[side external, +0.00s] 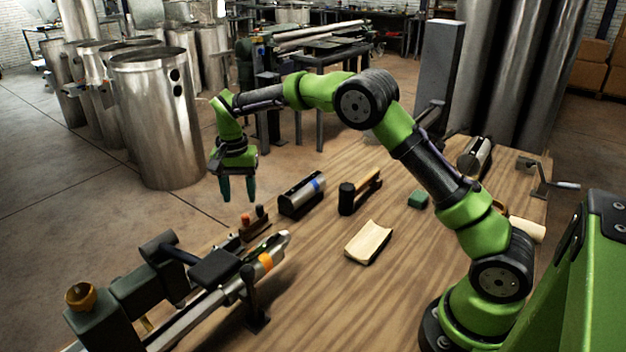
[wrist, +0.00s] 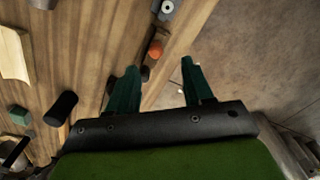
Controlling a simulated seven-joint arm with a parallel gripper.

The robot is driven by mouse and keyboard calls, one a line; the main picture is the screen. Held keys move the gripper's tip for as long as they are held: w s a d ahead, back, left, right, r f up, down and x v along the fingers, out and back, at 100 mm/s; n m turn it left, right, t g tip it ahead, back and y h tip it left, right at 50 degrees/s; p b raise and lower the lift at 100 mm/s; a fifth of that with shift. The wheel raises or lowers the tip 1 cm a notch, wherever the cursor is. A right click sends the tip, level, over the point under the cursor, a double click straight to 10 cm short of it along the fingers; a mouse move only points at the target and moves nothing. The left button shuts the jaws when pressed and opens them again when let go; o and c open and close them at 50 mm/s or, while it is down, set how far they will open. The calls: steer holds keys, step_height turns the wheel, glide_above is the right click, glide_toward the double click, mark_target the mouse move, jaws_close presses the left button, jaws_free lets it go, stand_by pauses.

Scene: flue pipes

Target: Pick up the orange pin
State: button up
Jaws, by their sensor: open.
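The orange pin (side external: 246,218) is small and round-topped. It stands in a low dark block (side external: 256,230) near the table's edge, beside a black pin (side external: 260,211). In the wrist view the orange pin (wrist: 155,48) shows just beyond my fingertips, towards the left one. My gripper (side external: 238,196) is open, empty and pointing down, above and slightly left of the orange pin in the side view. Its two green fingers (wrist: 159,68) are apart with nothing between them touching. The pin's lower part is hidden in the block.
A pipe with a blue band (side external: 303,195), a mallet (side external: 358,192) and a curved cream piece (side external: 369,243) lie to the right. Open floor is left of the table edge.

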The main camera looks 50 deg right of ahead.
mark_target(245, 215)
steer(key=f, duration=0.7)
steer(key=shift+s+d+f, duration=0.15)
steer(key=shift+s, duration=0.1)
steer(key=shift+c, duration=0.3)
steer(key=c, duration=0.8)
